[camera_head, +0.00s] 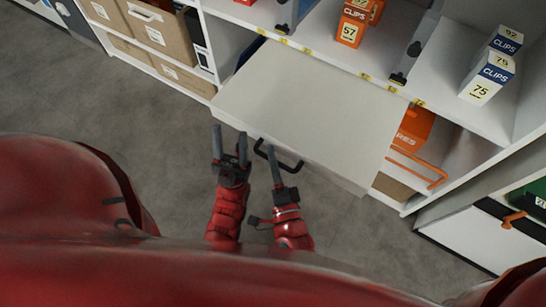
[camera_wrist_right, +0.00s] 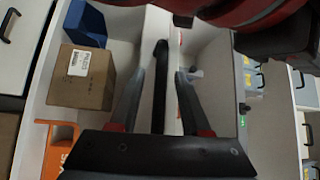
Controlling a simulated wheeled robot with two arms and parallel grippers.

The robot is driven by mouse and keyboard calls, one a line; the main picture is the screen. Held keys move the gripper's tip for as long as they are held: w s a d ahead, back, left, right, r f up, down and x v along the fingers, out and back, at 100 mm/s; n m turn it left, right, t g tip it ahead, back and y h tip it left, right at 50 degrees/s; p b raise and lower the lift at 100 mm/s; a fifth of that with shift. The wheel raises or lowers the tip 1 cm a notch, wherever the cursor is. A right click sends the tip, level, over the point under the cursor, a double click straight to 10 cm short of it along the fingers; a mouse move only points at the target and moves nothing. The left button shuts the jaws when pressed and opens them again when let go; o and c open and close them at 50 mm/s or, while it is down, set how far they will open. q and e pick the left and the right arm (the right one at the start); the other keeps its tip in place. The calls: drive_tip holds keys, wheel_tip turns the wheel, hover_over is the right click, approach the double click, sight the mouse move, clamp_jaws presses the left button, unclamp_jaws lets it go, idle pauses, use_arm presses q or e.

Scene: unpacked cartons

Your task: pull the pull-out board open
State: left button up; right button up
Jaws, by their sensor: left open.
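The pull-out board (camera_head: 310,105), a flat white panel, sticks out from the white shelf unit over the floor. Its black bar handle (camera_head: 291,166) is on the front edge, partly hidden by my right gripper (camera_head: 272,160). In the right wrist view, the handle (camera_wrist_right: 160,80) runs between the two fingers of my right gripper (camera_wrist_right: 161,85), with gaps on both sides. The right gripper is open around the handle. My left gripper (camera_head: 230,145) is open and empty, left of the handle and close in front of the board's edge.
Cardboard boxes (camera_head: 160,30) fill the shelves at left. Orange (camera_head: 351,30) and blue-and-white (camera_head: 489,78) clips boxes stand above the board. An orange bin (camera_head: 413,130) sits in the compartment right of it. A green item (camera_head: 530,195) lies far right. Grey floor (camera_head: 90,80) is clear at left.

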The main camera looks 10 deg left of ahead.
drive_tip(key=p+v, duration=0.4)
drive_tip(key=v, duration=1.3)
drive_tip(key=shift+s, duration=0.2)
